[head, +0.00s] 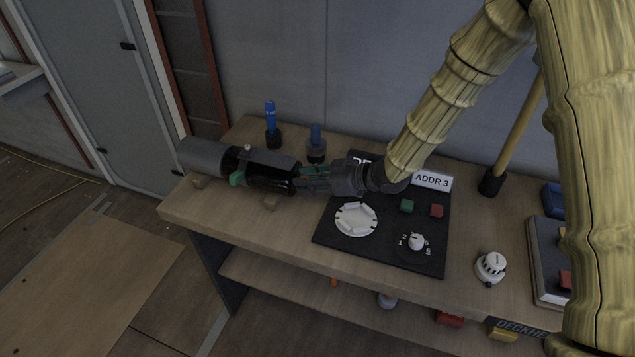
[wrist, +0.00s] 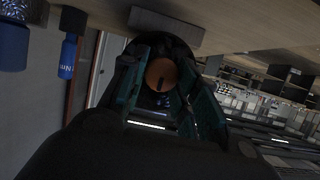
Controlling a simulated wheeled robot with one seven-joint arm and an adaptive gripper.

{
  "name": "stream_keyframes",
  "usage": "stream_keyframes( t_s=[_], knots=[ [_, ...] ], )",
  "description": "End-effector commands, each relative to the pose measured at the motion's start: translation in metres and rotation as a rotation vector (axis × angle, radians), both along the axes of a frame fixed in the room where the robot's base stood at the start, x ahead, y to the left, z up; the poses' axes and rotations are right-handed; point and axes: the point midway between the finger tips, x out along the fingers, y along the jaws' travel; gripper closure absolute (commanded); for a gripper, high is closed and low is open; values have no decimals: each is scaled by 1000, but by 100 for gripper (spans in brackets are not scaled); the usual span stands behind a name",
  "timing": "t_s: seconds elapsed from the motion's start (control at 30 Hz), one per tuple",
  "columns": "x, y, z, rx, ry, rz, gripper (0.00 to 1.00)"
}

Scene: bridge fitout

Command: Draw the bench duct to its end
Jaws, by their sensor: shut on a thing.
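The bench duct lies along the back left of the bench. Its grey tube (head: 203,154) is at the left, and a black section (head: 268,168) runs right toward my gripper. A small green part (head: 237,178) sits on its near side. My gripper (head: 308,180) is at the right end of the black section, its green fingers closed. In the wrist view the fingers (wrist: 160,88) stand either side of a round copper-coloured end piece (wrist: 161,75) with a dark slot. The black section's dark rim (wrist: 170,45) shows behind it. The exact contact is dark and hard to see.
Wooden blocks (head: 271,202) sit by the duct. Two blue-topped items (head: 270,120) (head: 316,140) stand behind it. A black board (head: 375,249) with a white ring (head: 356,219) and dial lies right of centre. A white detector-like piece (head: 490,267) is near the front edge.

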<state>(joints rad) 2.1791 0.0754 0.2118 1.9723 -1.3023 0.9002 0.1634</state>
Motion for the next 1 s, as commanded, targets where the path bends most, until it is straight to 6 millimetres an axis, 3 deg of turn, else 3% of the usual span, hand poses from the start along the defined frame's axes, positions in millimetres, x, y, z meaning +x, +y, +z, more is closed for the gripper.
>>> stream_keyframes(
  t_s=[0.17, 0.2, 0.3, 0.77, 1.0],
  knots=[
    [0, 2, 0, 3, -1, 3, 100],
    [0, 2, 1, 3, -1, 3, 64],
    [0, 2, 1, 4, -1, 3, 47],
    [0, 0, 2, 4, -2, 1, 47],
    [-6, -21, 11, 3, -2, -1, 47]
  ],
)
